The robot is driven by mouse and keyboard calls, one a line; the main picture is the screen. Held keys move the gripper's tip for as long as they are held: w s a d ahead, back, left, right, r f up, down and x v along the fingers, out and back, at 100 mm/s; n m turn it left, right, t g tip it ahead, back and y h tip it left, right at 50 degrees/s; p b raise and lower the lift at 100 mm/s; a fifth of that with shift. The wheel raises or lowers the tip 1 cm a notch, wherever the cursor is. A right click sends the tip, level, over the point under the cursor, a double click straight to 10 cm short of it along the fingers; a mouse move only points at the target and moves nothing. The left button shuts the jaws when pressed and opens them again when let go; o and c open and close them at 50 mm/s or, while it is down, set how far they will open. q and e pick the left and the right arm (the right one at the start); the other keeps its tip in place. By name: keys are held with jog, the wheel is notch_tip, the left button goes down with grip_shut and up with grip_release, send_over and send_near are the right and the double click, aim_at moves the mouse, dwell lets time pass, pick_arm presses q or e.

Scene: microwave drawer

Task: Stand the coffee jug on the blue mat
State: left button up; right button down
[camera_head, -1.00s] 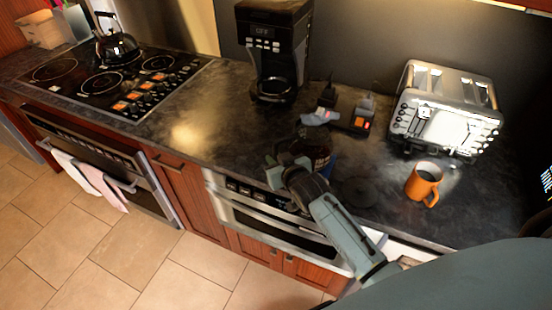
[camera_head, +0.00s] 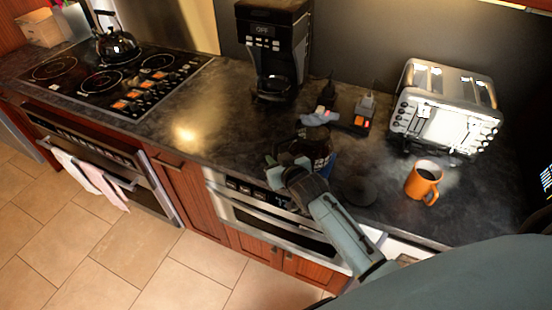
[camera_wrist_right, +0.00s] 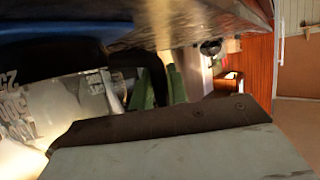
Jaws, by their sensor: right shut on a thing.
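The coffee jug (camera_head: 318,148), dark glass with a black part, stands at the counter's front edge, partly hidden behind my right gripper (camera_head: 280,166). The gripper is shut on the jug. In the right wrist view the jug's glass with pale printed markings (camera_wrist_right: 40,112) fills the left, close to the green fingers (camera_wrist_right: 158,88). Only a small strip of the blue mat (camera_head: 330,168) shows beside and below the jug. The mat also shows along the top of the wrist view (camera_wrist_right: 60,27). I cannot tell whether the jug touches it. My left gripper is out of view.
An orange mug (camera_head: 423,180) stands to the right, with a dark round disc (camera_head: 360,190) between it and the jug. A toaster (camera_head: 445,108), a coffee maker (camera_head: 273,50) and a small dark stand with gadgets (camera_head: 345,120) are behind. The counter left of the jug is clear.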

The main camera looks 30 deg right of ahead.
jog(key=shift+r, duration=0.15)
jog(key=c, duration=1.3)
grip_release()
jog(key=shift+s+f, duration=0.1)
jog(key=shift+f, duration=0.1)
jog(key=v, duration=1.3)
jog(key=s+a+f+n+g+b, duration=0.1)
jog(key=s+f+g+b, duration=0.35)
jog(key=f, duration=1.25)
jog(key=s+f+g+b, duration=0.2)
jog(key=s+f, duration=0.5)
jog(key=f, duration=1)
jog(key=s+f+g+b, duration=0.2)
jog(key=s+f+g, duration=0.1)
jog(key=s+f, duration=0.7)
jog(key=s+d+f+n+g+b, duration=0.1)
jog(key=s+f+g+b, duration=0.2)
jog(key=s+f, duration=0.7)
jog(key=s, duration=0.6)
jog(key=shift+d+b, duration=0.25)
jog(key=shift+b, duration=0.05)
